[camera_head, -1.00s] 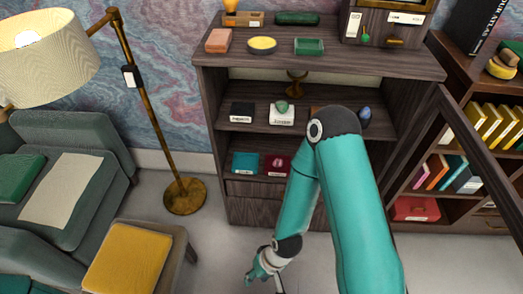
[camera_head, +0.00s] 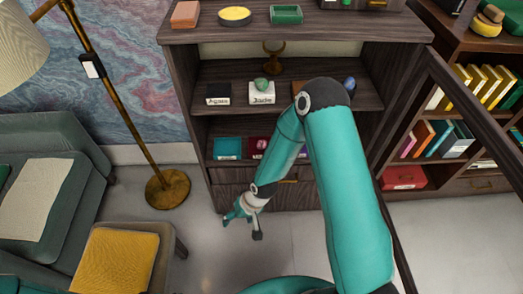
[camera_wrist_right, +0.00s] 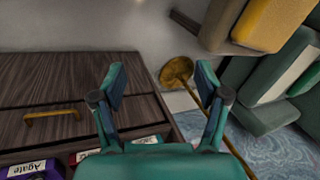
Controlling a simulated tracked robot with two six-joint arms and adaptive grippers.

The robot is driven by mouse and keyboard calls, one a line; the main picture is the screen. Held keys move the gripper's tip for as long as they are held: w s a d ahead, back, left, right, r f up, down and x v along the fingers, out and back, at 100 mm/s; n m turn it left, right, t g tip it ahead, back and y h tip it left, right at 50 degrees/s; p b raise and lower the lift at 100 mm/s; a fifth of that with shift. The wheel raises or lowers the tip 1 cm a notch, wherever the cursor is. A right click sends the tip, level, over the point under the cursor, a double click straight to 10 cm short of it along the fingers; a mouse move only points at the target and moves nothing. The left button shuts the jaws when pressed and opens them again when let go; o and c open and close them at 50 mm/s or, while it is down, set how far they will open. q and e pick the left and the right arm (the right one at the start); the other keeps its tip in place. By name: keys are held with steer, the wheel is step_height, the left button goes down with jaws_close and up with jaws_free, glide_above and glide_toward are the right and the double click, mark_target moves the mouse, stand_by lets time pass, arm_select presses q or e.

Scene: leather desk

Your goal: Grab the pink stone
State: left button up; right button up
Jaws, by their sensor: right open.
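A small pinkish stone (camera_head: 262,143) appears to sit on the dark red box (camera_head: 256,153) on the cabinet's lower shelf, partly behind my right arm; its details are too small to tell. My right gripper (camera_head: 242,226) hangs in front of the cabinet, below and left of that shelf, apart from the stone. In the right wrist view the gripper (camera_wrist_right: 160,78) is open with nothing between its fingers. The stone is not clear in that view. My left gripper is not in view.
The dark wooden cabinet (camera_head: 197,134) holds a green stone (camera_head: 262,84), a blue stone (camera_head: 349,82) and a teal box (camera_head: 228,149). A brass lamp (camera_head: 167,188) and a yellow-topped stool (camera_head: 117,259) stand at the left. A dark frame (camera_head: 400,105) stands to the right.

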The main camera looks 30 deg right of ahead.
steer(key=w+d+f+m+t+h+b, duration=0.1)
steer(key=w+d+f+h+b, duration=0.2)
steer(key=w+d, duration=0.7)
step_height(320, 180, up, 3)
steer(key=m+t+h+b, duration=0.2)
steer(key=m+h+b, duration=0.15)
steer(key=b, duration=0.25)
glide_above(262, 143)
steer(key=s+a, duration=0.1)
steer(key=s, duration=0.2)
steer(key=shift+a+r+y, duration=0.15)
steer(key=shift+r+y, duration=0.05)
steer(key=shift+y, duration=0.25)
steer(key=shift+w+d+f+g, duration=0.15)
steer(key=shift+d+f+g, duration=0.05)
steer(key=shift+d+g, duration=0.1)
steer(key=shift+w+x, duration=0.1)
steer(key=shift+x, duration=1.45)
steer(key=shift+w+x, duration=0.15)
steer(key=shift+x, duration=1.4)
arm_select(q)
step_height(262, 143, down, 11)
arm_select(e)
steer(key=shift+r, duration=0.15)
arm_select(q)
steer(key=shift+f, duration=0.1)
arm_select(e)
steer(key=shift+c, duration=0.3)
steer(key=c, duration=1.2)
